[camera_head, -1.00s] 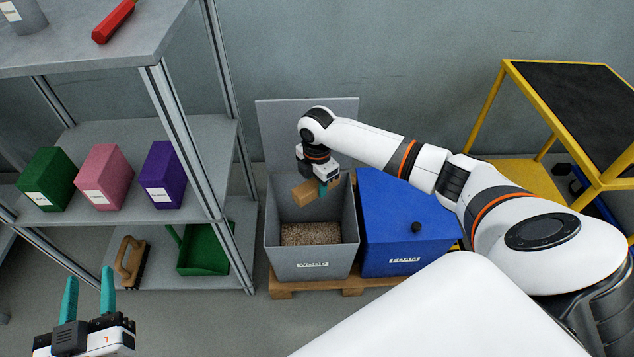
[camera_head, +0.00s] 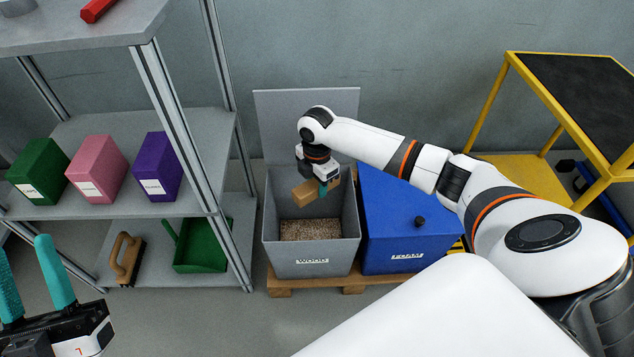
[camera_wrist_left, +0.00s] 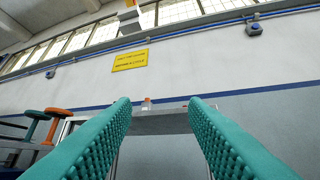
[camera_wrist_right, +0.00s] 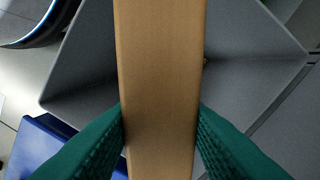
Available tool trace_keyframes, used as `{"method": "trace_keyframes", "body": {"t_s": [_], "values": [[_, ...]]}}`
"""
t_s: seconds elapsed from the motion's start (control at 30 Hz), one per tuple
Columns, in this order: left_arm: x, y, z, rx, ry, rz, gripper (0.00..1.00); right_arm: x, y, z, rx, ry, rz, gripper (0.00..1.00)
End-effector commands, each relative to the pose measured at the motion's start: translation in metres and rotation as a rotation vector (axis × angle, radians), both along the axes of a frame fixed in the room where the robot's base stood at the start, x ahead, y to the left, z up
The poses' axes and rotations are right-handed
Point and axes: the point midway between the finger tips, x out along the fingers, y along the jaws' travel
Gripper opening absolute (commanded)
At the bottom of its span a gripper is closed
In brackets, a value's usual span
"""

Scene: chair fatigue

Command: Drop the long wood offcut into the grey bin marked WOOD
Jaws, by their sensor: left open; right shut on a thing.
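The grey bin marked WOOD (camera_head: 312,263) stands open on a pallet, its lid raised behind it and wood chips (camera_head: 310,230) in the bottom. My right gripper (camera_head: 324,188) is over the bin opening, shut on the wood offcut (camera_head: 304,194). In the head view the arm and gripper partly hide the offcut. In the right wrist view the offcut (camera_wrist_right: 160,80) runs lengthwise between the teal fingers, with grey bin walls behind. My left gripper (camera_head: 38,280) is open and empty at the lower left; its fingers also show apart in the left wrist view (camera_wrist_left: 160,120).
A blue bin (camera_head: 400,245) with its lid shut stands right of the grey bin. A shelf at left holds green (camera_head: 38,172), pink (camera_head: 97,170) and purple (camera_head: 158,167) boxes, a brush (camera_head: 128,260) and a green dustpan (camera_head: 205,245). A yellow cart (camera_head: 520,165) stands at right.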

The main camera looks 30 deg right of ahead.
Motion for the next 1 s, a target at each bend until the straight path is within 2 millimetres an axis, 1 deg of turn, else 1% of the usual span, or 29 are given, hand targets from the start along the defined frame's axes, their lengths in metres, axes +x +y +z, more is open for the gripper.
{"method": "trace_keyframes", "body": {"t_s": [0.2,0.23,0.37,0.4,0.67,0.77,0.87,1.0], "values": [[0.0,0.0,0.0,-0.001,-0.002,0.0,0.4,0.0,0.0,0.0,0.0,-0.001,0.0,0.12],[0.0,0.0,0.0,-0.001,-0.002,0.0,0.4,0.0,0.0,0.0,0.0,-0.001,0.0,0.38],[0.0,0.0,0.0,-0.001,-0.002,0.0,0.4,0.0,0.0,0.0,0.0,-0.001,0.0,0.59],[0.0,0.0,0.0,-0.001,-0.002,0.0,0.4,0.0,0.0,0.0,0.0,-0.001,0.0,0.61],[0.0,0.0,0.001,0.0,-0.001,0.001,0.4,0.0,0.0,0.0,0.0,0.0,0.0,0.61],[0.002,0.0,0.0,0.006,0.017,0.001,0.4,0.0,0.0,0.004,0.0,0.0,0.0,0.61],[0.01,-0.001,-0.01,0.028,0.099,0.006,0.4,0.0,0.0,0.013,0.0,-0.001,0.0,0.61],[0.023,-0.001,-0.027,0.069,0.243,0.013,0.4,0.0,0.0,0.03,0.0,-0.002,0.001,0.61]]}}
